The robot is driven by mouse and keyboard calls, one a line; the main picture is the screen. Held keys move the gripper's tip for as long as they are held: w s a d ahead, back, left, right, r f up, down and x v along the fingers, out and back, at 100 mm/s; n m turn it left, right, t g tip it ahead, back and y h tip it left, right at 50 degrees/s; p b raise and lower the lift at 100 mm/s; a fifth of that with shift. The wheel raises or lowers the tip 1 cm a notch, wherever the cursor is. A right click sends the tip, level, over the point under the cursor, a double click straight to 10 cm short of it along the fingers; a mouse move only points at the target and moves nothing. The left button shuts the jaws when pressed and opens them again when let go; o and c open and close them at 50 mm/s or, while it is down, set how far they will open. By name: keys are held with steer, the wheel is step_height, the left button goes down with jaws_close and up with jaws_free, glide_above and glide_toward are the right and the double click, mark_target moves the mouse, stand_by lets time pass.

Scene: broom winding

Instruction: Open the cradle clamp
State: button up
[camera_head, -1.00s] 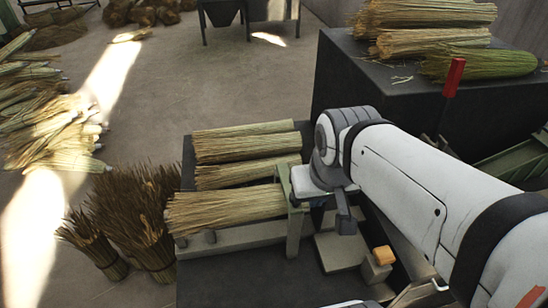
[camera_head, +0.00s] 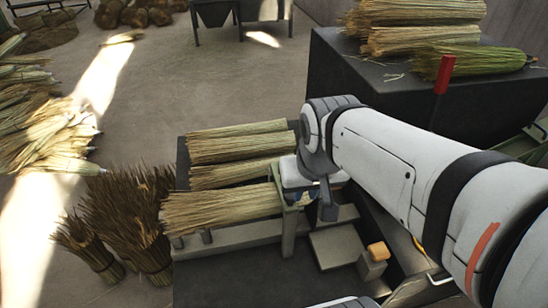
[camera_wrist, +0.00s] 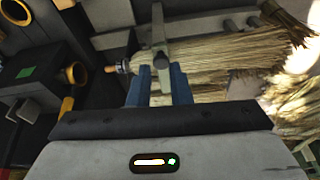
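The cradle clamp (camera_head: 289,228) is a grey-green frame standing over the near end of the front straw bundle (camera_head: 222,209), on the dark bench. In the wrist view its bar (camera_wrist: 159,40) crosses the bundle (camera_wrist: 215,52) upright in the picture, and it looks closed. My gripper (camera_head: 291,184) is at the top of the clamp, and my arm partly hides it. In the wrist view my gripper's blue fingers (camera_wrist: 160,72) stand apart, with the lower end of the bar at or between their tips. Whether they touch the bar is unclear.
More straw bundles (camera_head: 238,144) lie behind on the bench. An orange-topped block (camera_head: 376,253) stands to the right. Dark brush bundles (camera_head: 128,220) stand on the floor at left. A dark block (camera_head: 330,75) carries straw, near a red handle (camera_head: 444,73).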

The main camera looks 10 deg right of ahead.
steer(key=o, duration=0.4)
steer(key=w+m, duration=0.1)
steer(key=w, duration=0.1)
steer(key=w+f+m+g, duration=0.1)
steer(key=w, duration=0.1)
steer(key=w+f+m, duration=0.1)
steer(key=w+m, duration=0.1)
steer(key=shift+w+d+f+g, duration=0.15)
steer(key=shift+w+f+g, duration=0.1)
steer(key=shift+g, duration=0.15)
steer(key=o, duration=0.4)
steer(key=w+f+m, duration=0.1)
steer(key=w, duration=0.1)
steer(key=w+f+m+g, duration=0.1)
steer(key=f, duration=0.1)
steer(key=w+f+m, duration=0.1)
steer(key=w+m, duration=0.1)
steer(key=shift+w+d+f, duration=0.2)
steer(key=shift+w+d, duration=0.05)
steer(key=shift+w, duration=0.05)
steer(key=shift+c, duration=0.2)
steer(key=shift+f+p, duration=0.45)
steer(key=shift+f, duration=3.45)
